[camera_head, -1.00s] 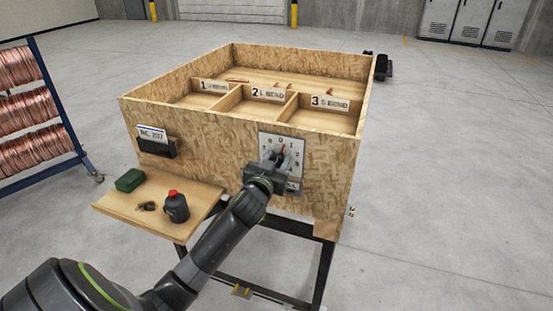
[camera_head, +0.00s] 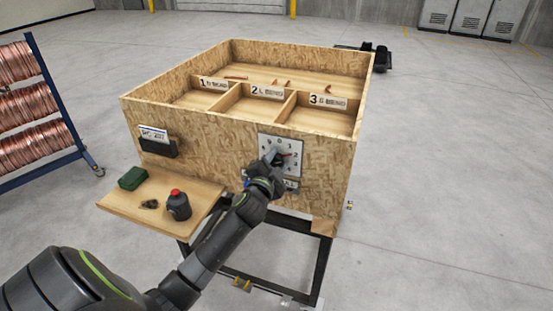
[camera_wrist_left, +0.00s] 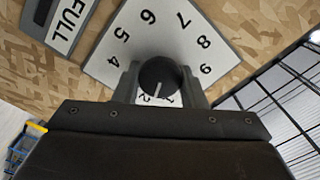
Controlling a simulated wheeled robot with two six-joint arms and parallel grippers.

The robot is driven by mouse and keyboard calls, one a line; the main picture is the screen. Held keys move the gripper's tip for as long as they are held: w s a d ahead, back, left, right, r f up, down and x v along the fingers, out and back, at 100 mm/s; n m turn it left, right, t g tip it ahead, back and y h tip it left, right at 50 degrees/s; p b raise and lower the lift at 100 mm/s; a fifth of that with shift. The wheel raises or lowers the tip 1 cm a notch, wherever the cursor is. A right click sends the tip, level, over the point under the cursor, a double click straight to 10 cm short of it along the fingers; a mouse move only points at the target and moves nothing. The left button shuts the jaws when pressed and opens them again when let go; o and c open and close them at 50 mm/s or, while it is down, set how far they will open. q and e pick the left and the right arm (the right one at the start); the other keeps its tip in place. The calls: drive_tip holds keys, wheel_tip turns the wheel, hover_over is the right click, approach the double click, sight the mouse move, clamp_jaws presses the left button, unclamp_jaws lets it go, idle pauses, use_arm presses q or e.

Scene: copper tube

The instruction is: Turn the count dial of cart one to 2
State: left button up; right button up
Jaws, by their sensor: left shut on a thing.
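The count dial (camera_head: 280,157) is a dark round knob on a pale, numbered square plate (camera_head: 295,165) on the front of the wooden cart (camera_head: 225,140). My left gripper (camera_head: 277,160) is shut on the knob, with one finger on each side of it. In the left wrist view, the knob (camera_wrist_left: 160,74) sits between the fingers of my left gripper (camera_wrist_left: 160,82). Its white line points down, between the 2 and the 1. The fingers hide some digits. My right gripper is not in view.
A side shelf (camera_head: 125,206) holds a green box (camera_head: 132,178), a dark bottle with a red cap (camera_head: 178,205) and a small dark item. A rack of copper coils (camera_head: 30,110) stands at left. Open floor (camera_head: 450,190) lies to the right.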

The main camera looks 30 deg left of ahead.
use_arm(q)
drive_tip(key=shift+m, duration=0.6)
drive_tip(key=shift+f, duration=0.1)
drive_tip(key=o, duration=1)
drive_tip(key=shift+s, duration=0.1)
drive_tip(key=b+v, duration=0.4)
drive_tip(key=v, duration=1.3)
drive_tip(key=shift+s, duration=0.1)
